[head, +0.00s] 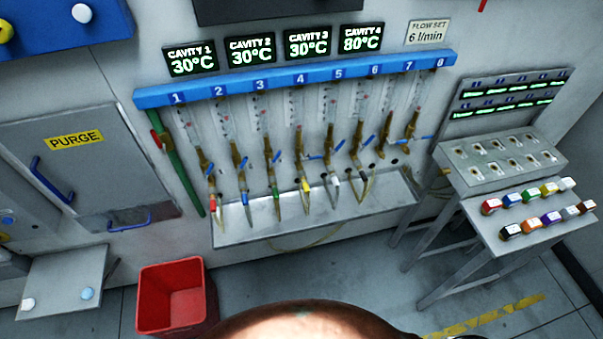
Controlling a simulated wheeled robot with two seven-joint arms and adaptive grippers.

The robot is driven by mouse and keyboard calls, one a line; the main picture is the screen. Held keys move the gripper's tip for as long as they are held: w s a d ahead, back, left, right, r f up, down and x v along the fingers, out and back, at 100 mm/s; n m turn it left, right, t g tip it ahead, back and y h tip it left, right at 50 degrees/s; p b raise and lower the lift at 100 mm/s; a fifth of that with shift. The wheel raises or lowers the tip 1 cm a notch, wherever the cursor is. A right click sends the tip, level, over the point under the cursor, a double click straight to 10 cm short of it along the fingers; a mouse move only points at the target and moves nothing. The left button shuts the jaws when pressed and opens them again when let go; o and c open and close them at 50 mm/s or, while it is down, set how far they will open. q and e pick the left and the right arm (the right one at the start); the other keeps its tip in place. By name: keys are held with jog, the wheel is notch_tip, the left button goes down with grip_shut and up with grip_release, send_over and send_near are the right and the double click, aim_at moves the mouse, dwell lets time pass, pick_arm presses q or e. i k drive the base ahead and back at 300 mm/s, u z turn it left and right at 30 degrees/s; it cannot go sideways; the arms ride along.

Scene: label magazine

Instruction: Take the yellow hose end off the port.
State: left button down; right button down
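The yellow hose end (306,187) hangs at the lower end of the brass fitting under flow tube 4, in a row of similar hose ends. Its port (300,165) is the brass outlet just above it, with a blue lever close by. The hose end appears to be on the port, though the joint is too small to make out. A thin hose hangs below it, in front of the grey trough. Neither of my grippers is in view.
Neighbouring hose ends are green (276,190) on the left and white (335,179) on the right, close by. A grey trough (240,236) runs below. A red bin (172,300) stands on the floor. A stand with coloured blocks (530,232) is at right.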

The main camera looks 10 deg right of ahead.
aim_at(304, 182)
jog(key=u, duration=0.05)
jog(key=k, duration=0.5)
jog(key=u, duration=1.55)
jog(key=i, duration=1.15)
jog(key=z, duration=2.2)
